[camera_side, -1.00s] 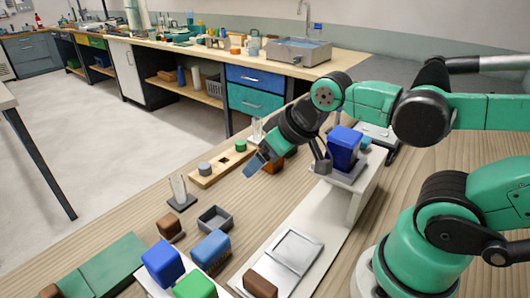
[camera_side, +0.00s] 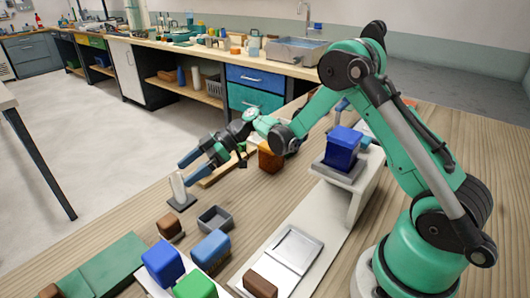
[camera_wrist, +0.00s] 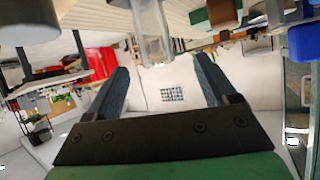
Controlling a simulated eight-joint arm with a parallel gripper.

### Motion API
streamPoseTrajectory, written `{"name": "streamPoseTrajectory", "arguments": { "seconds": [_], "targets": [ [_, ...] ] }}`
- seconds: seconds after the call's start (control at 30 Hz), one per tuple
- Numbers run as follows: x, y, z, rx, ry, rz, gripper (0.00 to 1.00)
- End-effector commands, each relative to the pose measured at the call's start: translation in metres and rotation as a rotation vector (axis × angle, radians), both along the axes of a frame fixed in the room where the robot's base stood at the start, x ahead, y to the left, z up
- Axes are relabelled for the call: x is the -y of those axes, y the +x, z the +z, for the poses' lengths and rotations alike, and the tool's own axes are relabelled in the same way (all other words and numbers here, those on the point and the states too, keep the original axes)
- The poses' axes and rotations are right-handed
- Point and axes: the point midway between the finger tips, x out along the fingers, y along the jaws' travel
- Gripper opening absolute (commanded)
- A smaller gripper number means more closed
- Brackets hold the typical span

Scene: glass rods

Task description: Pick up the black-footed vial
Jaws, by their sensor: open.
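The black-footed vial (camera_side: 178,187) stands upright on its dark flat foot (camera_side: 183,203) on the wooden bench, left of the middle in the side view. My gripper (camera_side: 185,173) is open and empty, with its blue fingers pointing left close to the vial's upper part. From the side I cannot tell whether the fingers touch it. In the wrist view, a clear glass piece, likely this vial, (camera_wrist: 153,28) shows at the top, ahead of and between the open fingers (camera_wrist: 160,82). Its foot is not clear there.
A brown block (camera_side: 169,228) and a grey open box (camera_side: 215,219) stand in front of the vial. A wooden strip (camera_side: 215,176) lies behind, partly hidden by my arm. Blue blocks (camera_side: 162,263) and a raised stand with a blue block (camera_side: 343,146) are nearby.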

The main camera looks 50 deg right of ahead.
Motion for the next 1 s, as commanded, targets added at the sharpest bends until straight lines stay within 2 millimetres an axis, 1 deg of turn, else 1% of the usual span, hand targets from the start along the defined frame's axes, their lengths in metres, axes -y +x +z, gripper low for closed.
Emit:
{"name": "streamPoseTrajectory", "arguments": {
  "seconds": [0.03,0.1,0.27,0.5,0.63,0.73,0.93,0.97,1.0],
  "targets": [
    [0.001,0.001,-0.006,0.030,0.016,0.018,0.78],
    [0.001,0.002,-0.011,0.068,0.033,0.042,0.78],
    [-0.003,0.004,-0.018,0.106,0.048,0.065,0.78],
    [-0.032,0.016,-0.031,0.106,0.047,0.067,0.78],
    [-0.043,0.020,-0.036,0.105,0.047,0.065,0.78],
    [-0.046,0.022,-0.037,0.104,0.047,0.063,0.78],
    [-0.046,0.022,-0.037,0.104,0.047,0.063,0.78],
    [-0.046,0.022,-0.037,0.104,0.047,0.063,0.75],
    [-0.046,0.022,-0.037,0.104,0.047,0.063,0.64]
  ]
}}
